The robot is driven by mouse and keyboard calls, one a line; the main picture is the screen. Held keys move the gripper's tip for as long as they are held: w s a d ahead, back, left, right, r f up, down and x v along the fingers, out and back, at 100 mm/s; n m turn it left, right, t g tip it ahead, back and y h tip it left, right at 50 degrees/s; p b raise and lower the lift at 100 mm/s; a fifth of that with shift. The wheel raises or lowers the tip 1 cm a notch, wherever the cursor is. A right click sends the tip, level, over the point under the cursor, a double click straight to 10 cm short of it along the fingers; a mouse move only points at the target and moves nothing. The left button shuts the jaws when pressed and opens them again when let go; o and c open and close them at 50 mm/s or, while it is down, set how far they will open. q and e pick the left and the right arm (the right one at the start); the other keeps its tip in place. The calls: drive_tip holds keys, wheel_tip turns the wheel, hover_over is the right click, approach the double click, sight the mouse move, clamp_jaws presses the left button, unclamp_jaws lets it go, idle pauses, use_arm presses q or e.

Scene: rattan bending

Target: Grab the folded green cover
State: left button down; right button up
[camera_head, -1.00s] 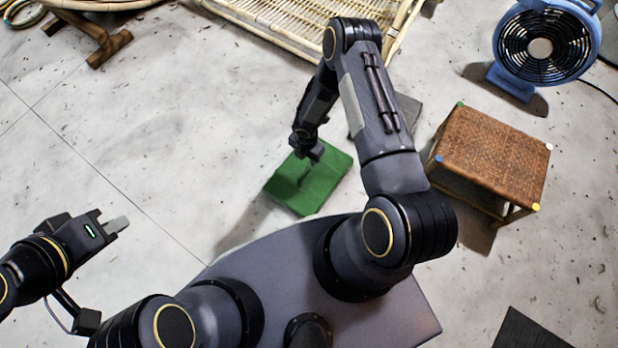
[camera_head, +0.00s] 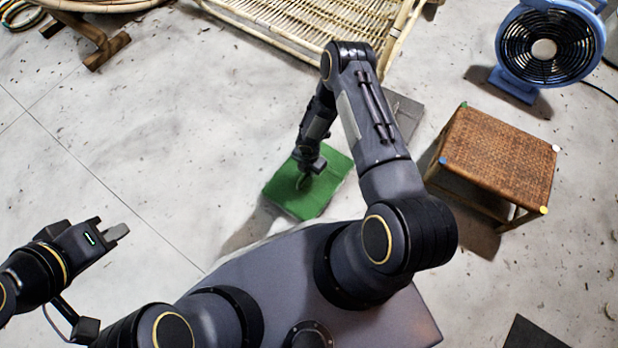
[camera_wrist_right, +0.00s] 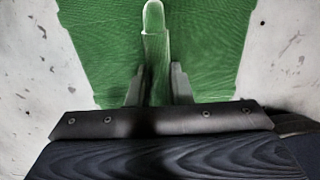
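The folded green cover (camera_head: 325,188) is a flat green slab below my right arm in the head view. In the right wrist view the green cover (camera_wrist_right: 215,50) fills the upper middle, with a raised green strip running up its centre. My right gripper (camera_head: 303,184) points down at the cover's middle. In the wrist view its two fingers (camera_wrist_right: 155,88) stand close on either side of the strip, with no clear gap, and look shut on it. I cannot tell whether the cover is off the floor. My left gripper (camera_head: 117,232) is away at lower left; its finger gap is unclear.
A woven stool (camera_head: 498,157) stands right of the cover, with a blue fan (camera_head: 543,48) behind it. A rattan frame (camera_head: 310,22) lies at the top. A grey flat piece (camera_head: 405,112) lies behind my right arm. The floor on the left is clear.

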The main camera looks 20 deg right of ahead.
clamp_jaws()
idle(1.1)
